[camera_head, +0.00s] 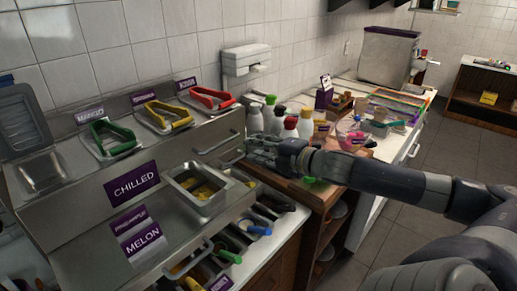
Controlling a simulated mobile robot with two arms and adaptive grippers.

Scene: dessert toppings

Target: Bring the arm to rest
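My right arm comes in from the right edge and stretches left across the counter. My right gripper (258,152) is at its end, between the steel topping station (215,135) and several sauce bottles (290,128). Its fingers are small and dark against the counter, so I cannot tell whether they are open or shut, or whether they touch anything. My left gripper is not in view.
Red (212,98), yellow (170,116) and green tongs (112,138) lie on the station. A steel pan (202,188) with yellow pieces sits at its front right. Utensils stick out below. The floor (440,150) at right is clear.

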